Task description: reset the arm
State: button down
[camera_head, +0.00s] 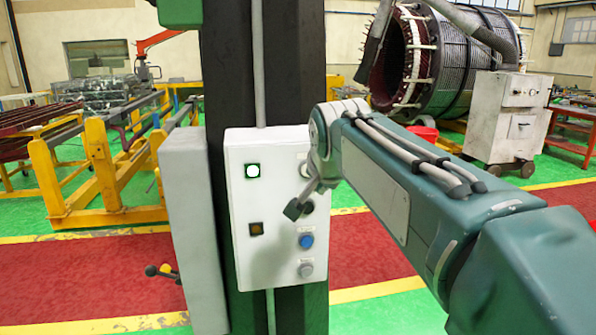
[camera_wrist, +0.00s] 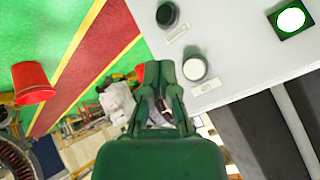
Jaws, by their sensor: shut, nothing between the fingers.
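My arm reaches in from the right in the head view. My gripper (camera_head: 294,209) is in front of the white control box (camera_head: 238,200), over its right half. In the wrist view the two green fingers (camera_wrist: 160,68) are together with nothing held. They appear beside a white round button (camera_wrist: 195,69), with a black round button (camera_wrist: 167,14) further up. Whether the fingers touch the box cannot be told. My wrist and gripper partly hide the upper right buttons in the head view.
The box is on a dark pillar (camera_head: 290,70) and has a lit green-framed lamp (camera_head: 253,171), an amber switch (camera_head: 256,228), a blue button (camera_head: 306,241) and a grey button (camera_head: 306,270). A grey cabinet (camera_head: 193,220) adjoins its left. A red bucket (camera_wrist: 33,83) stands on the floor.

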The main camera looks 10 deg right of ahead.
jog(key=s+f+n+g, duration=0.1)
jog(key=s+f+n, duration=0.3)
jog(key=s+f, duration=0.5)
jog(key=s+f+n+g+y, duration=0.1)
jog(key=s+f+n, duration=0.3)
jog(key=s+f, duration=0.6)
jog(key=s+g, duration=0.1)
jog(key=s, duration=0.5)
jog(key=shift+s+f, duration=0.15)
jog(key=shift+f, duration=0.1)
